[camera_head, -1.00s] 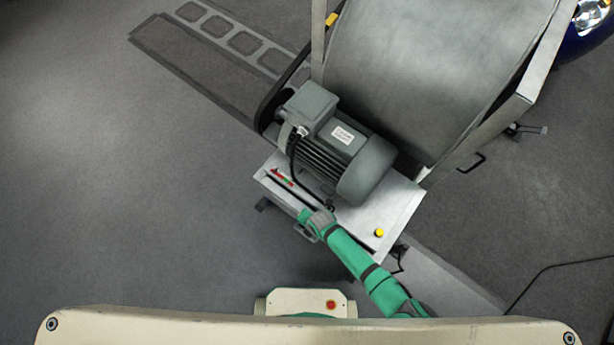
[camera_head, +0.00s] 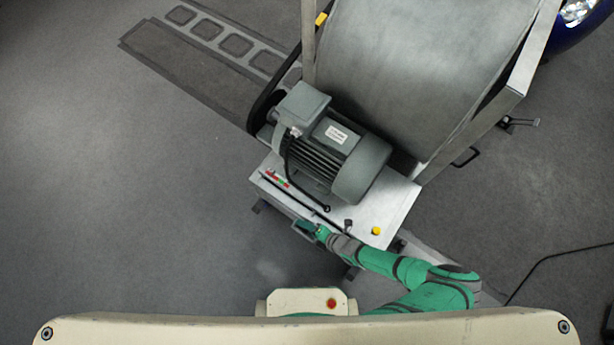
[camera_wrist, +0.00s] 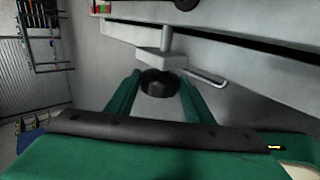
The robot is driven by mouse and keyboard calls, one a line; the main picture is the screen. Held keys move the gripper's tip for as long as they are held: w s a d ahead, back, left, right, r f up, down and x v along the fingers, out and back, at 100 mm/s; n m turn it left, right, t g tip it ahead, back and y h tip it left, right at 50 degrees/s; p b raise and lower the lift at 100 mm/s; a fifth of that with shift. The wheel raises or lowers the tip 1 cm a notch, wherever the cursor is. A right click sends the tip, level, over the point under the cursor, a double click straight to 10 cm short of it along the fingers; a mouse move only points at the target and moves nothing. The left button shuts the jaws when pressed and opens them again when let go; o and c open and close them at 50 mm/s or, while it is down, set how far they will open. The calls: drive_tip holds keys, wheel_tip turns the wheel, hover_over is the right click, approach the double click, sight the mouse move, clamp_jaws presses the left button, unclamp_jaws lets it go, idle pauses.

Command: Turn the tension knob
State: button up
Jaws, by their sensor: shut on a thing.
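The tension knob, a round black knob (camera_wrist: 158,84), shows in the wrist view below a small grey block and short post on the side of the dynamometer's metal frame. My gripper (camera_wrist: 157,79) has one green finger on each side of the knob and is shut on it. In the head view my gripper (camera_head: 306,227) is at the front edge of the silver machine deck (camera_head: 352,225). The knob cannot be made out there. Any mark of its turn cannot be seen.
A grey motor (camera_head: 330,150) sits on the deck beside a large metal roller (camera_head: 410,70). A yellow button (camera_head: 376,231) and red and green buttons (camera_head: 277,179) are on the deck. A grey bar handle (camera_wrist: 205,77) is right of the knob. Open floor lies left.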

drive_tip(key=shift+s+d+f+t+y, duration=0.15)
drive_tip(key=shift+f+t+y, duration=0.1)
drive_tip(key=shift+t+y, duration=0.4)
drive_tip(key=shift+w+d+f+t+y, duration=0.2)
drive_tip(key=shift+t+y, duration=0.25)
drive_tip(key=shift+y, duration=0.4)
drive_tip(key=shift+f+t+y, duration=0.15)
drive_tip(key=shift+t+y, duration=0.25)
drive_tip(key=shift+y, duration=0.1)
drive_tip(key=o, duration=1)
drive_tip(key=shift+a, duration=0.1)
drive_tip(key=shift+o, duration=0.2)
drive_tip(key=v, duration=1.1)
